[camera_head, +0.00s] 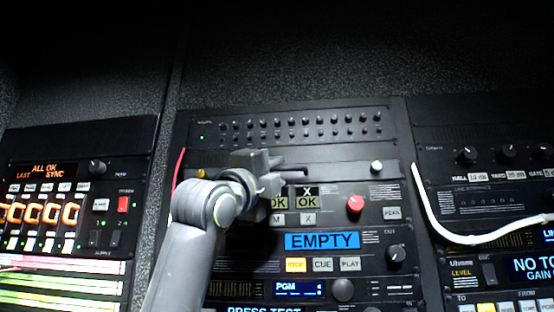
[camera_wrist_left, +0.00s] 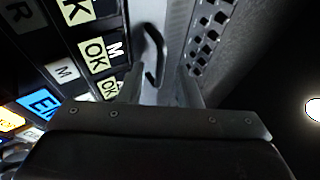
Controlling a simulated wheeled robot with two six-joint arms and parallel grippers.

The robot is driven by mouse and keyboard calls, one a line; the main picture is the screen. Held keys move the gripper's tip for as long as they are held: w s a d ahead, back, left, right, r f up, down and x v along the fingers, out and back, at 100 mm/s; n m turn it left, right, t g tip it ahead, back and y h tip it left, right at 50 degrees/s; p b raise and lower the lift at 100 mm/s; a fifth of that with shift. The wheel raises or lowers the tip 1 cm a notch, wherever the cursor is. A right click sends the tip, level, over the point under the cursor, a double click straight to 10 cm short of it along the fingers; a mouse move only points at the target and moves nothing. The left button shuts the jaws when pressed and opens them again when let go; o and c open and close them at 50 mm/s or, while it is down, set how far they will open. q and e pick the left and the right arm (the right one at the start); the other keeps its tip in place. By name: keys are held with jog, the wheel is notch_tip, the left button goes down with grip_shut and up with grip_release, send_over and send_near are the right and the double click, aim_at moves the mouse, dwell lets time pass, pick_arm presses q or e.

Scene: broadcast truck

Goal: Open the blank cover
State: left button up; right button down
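The blank cover (camera_head: 340,174) is a plain dark strip in the middle rack, with a pale round knob (camera_head: 376,167) at its right end and a yellowish knob (camera_head: 201,173) at its left. A dark purplish handle (camera_head: 296,170) stands out from its middle. My left gripper (camera_head: 278,168) is at the handle and hides its left part. In the left wrist view the dark handle (camera_wrist_left: 154,55) lies ahead, between the lines of two spread fingers (camera_wrist_left: 162,88). The gripper looks open; I cannot tell whether a finger touches the handle. My right gripper is out of view.
Above the cover is a panel (camera_head: 300,125) with rows of small knobs. Below it are OK keys (camera_head: 308,202), a red knob (camera_head: 355,203) and a blue EMPTY display (camera_head: 322,241). A white cable (camera_head: 440,226) hangs over the right rack; a red cable (camera_head: 177,180) runs at left.

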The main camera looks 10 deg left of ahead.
pick_arm(q)
jog(key=shift+w+d+r, duration=0.2)
jog(key=shift+w+r, duration=0.05)
jog(key=shift+w, duration=0.2)
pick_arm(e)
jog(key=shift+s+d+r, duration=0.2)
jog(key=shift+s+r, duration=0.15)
pick_arm(q)
jog(key=shift+s, duration=0.1)
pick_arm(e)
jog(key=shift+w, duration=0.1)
pick_arm(q)
jog(key=shift+c, duration=0.6)
grip_shut()
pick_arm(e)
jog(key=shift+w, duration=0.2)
